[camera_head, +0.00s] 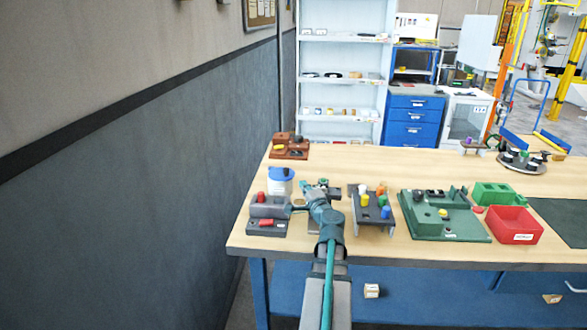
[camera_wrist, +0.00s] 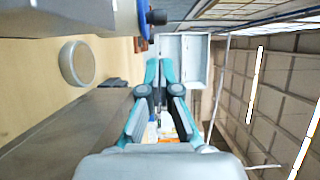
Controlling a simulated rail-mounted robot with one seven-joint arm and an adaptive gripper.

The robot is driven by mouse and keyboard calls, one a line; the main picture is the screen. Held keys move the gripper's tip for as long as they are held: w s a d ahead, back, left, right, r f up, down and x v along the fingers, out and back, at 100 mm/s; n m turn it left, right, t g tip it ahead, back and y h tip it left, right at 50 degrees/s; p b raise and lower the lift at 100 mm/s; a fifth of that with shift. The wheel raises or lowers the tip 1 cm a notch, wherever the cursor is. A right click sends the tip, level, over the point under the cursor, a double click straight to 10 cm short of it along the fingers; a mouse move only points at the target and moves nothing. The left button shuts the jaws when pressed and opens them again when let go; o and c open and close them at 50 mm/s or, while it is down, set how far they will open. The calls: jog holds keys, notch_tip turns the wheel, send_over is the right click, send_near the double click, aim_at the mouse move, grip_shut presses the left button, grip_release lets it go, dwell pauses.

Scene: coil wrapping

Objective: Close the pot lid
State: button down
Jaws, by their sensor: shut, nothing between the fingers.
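A white pot with a blue top (camera_head: 281,182) stands on the bench to the left of my gripper (camera_head: 308,186). In the wrist view a pale cylinder (camera_wrist: 70,18) with a blue rim and a dark knob at one end lies close by at the upper left; it looks like the pot. From these views I cannot tell how far open the lid is. My gripper, also in the wrist view (camera_wrist: 161,72), is shut and empty. Its fingers appear apart from the pot, beside its blue end.
A grey block with red parts (camera_head: 268,212) sits in front of the pot. A dark stand with coloured pegs (camera_head: 375,225), a green fixture (camera_head: 445,228) and a red bin (camera_head: 514,236) stand to the right. A brown block (camera_head: 289,151) is behind. A grey wall (camera_head: 130,190) rises on the left.

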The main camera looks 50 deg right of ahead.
aim_at(293, 176)
jog(key=p+x, duration=0.2)
jog(key=x, duration=0.9)
jog(key=shift+w+d, duration=0.1)
